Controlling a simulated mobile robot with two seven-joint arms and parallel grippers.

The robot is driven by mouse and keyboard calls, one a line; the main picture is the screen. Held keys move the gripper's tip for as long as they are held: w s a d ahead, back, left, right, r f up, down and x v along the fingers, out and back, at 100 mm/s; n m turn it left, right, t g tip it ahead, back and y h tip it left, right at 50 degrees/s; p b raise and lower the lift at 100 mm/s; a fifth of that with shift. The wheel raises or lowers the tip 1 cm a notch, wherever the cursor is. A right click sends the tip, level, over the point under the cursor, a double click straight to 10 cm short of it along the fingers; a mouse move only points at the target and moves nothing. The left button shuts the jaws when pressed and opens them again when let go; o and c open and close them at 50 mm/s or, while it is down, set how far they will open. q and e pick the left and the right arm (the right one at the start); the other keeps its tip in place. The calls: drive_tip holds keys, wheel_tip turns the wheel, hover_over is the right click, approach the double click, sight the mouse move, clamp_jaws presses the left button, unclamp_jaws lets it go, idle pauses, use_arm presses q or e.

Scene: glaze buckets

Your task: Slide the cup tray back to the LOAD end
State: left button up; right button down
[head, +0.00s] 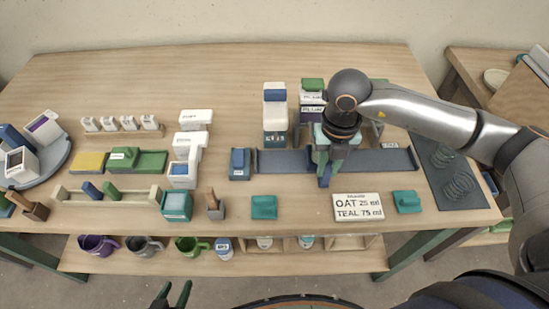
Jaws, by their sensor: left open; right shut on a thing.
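A long dark grey track (284,161) runs left to right across the middle of the table. My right gripper (325,170) reaches down over the track and is shut on a dark blue block (325,181) at its front side, which looks like the cup tray's handle. The tray itself is mostly hidden under my gripper and wrist. A small label (390,145) stands behind the track's right part; its word is too small to read. My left gripper (178,292) is open and empty at the bottom edge, in front of the table and away from the track.
A blue block (240,163) stands at the track's left end. Dispensers (275,107) stand behind the track. A sign (358,207) reading OAT 25 ml, TEAL 75 ml and teal blocks (264,207) lie in front. A dark mat (449,175) is at the right. Cups (145,246) stand on the lower shelf.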

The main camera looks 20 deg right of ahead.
drive_tip(key=shift+s+d+b, duration=0.4)
drive_tip(key=shift+s+d, duration=0.1)
drive_tip(key=shift+d, duration=1.25)
drive_tip(key=shift+s+d+b, duration=0.35)
drive_tip(key=shift+s+d, duration=0.15)
drive_tip(key=shift+d, duration=1.25)
drive_tip(key=shift+s+d+b, duration=0.4)
drive_tip(key=shift+s+d, duration=0.1)
drive_tip(key=shift+d, duration=1.25)
drive_tip(key=shift+s+d, duration=0.15)
drive_tip(key=shift+d, duration=0.25)
drive_tip(key=shift+s+d+b, duration=0.35)
drive_tip(key=shift+d+b, duration=0.15)
drive_tip(key=shift+d, duration=0.8)
drive_tip(key=shift+s+d+b, duration=0.4)
drive_tip(key=shift+d+b, duration=0.05)
drive_tip(key=shift+d, duration=0.9)
drive_tip(key=shift+s+d+b, duration=0.35)
drive_tip(key=shift+d+b, duration=0.15)
drive_tip(key=shift+d, duration=0.8)
drive_tip(key=c, duration=0.8)
unclamp_jaws()
drive_tip(key=shift+c, duration=0.2)
